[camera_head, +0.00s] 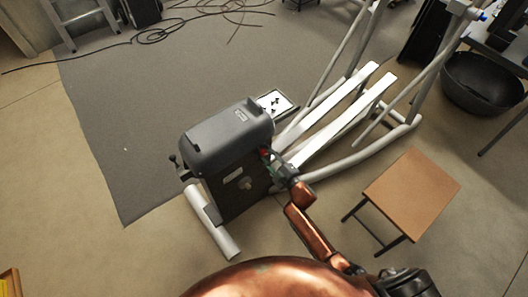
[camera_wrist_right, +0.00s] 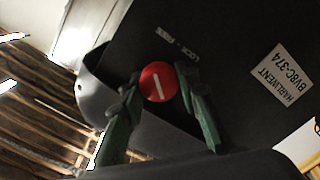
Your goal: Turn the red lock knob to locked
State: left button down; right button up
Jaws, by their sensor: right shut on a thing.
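In the head view the knob (camera_head: 265,153) is a small red spot on the grey housing (camera_head: 228,138). My right gripper (camera_wrist_right: 157,88) has its green fingers on either side of the knob and is shut on it. It also shows in the head view (camera_head: 268,160), at the housing's right side. My left gripper is not in view.
A white label (camera_wrist_right: 281,75) is on the panel. A small wooden-topped table (camera_head: 412,192) stands right of my right arm. White rails (camera_head: 330,108) extend behind the housing. A grey mat (camera_head: 140,105) lies under the machine, and cables lie at the back.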

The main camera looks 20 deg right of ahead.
jog(key=n, duration=0.3)
jog(key=shift+f+n+b, duration=0.2)
jog(key=shift+n+b, duration=0.1)
jog(key=shift+b, duration=0.1)
jog(key=shift+n+b, duration=0.35)
jog(key=shift+n, duration=0.75)
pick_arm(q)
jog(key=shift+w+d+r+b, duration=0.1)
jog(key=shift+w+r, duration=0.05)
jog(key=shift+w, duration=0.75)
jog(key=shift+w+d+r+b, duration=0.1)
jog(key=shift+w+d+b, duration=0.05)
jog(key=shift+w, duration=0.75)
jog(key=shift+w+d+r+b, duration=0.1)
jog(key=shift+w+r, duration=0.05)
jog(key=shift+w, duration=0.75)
pick_arm(e)
jog(key=shift+n, duration=1.1)
jog(key=o, duration=1.2)
jog(key=shift+c, duration=0.2)
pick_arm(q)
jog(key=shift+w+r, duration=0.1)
pick_arm(e)
jog(key=shift+r, duration=0.1)
